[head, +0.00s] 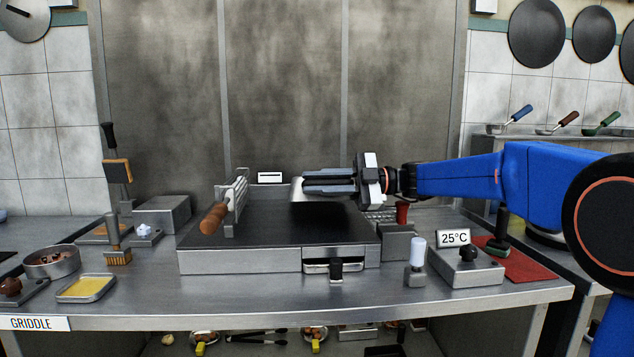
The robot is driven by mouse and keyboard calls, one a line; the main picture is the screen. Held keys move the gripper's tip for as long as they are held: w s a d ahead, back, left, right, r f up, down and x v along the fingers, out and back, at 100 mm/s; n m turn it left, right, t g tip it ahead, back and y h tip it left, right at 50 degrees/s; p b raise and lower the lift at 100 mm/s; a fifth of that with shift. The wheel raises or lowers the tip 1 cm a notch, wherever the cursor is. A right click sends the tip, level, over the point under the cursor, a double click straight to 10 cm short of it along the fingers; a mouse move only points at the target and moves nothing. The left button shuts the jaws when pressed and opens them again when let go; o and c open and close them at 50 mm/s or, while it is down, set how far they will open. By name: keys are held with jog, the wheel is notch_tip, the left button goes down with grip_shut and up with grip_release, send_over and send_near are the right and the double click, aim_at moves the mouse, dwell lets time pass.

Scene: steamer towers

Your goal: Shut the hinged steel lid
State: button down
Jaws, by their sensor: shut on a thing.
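A black-topped griddle (275,262) with steel sides stands in the middle of the counter. An upright steel piece (239,190), seen nearly edge-on, stands at the griddle's left side, with a wooden handle (214,219) pointing toward me. It may be the raised hinged lid; no hinge shows clearly. My gripper (322,182) reaches in from the right, above the back part of the griddle and apart from that upright piece. It is shut on a grey steel piece (296,190), mostly hidden by the fingers, so I cannot tell what it is.
A steel box (162,215) stands at the back left. A yellow-filled tray (87,287), a round tin (51,262) and a brush (117,252) lie at the left. A white-capped bottle (415,262) and a 25°C display (454,238) stand right. The griddle's front surface is clear.

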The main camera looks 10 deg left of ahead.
jog(key=c, duration=1.6)
grip_release()
jog(key=shift+w+f, duration=0.3)
jog(key=shift+c, duration=0.2)
jog(key=shift+r, duration=0.1)
jog(key=shift+d, duration=0.25)
jog(key=v, duration=1.7)
jog(key=shift+r, duration=0.1)
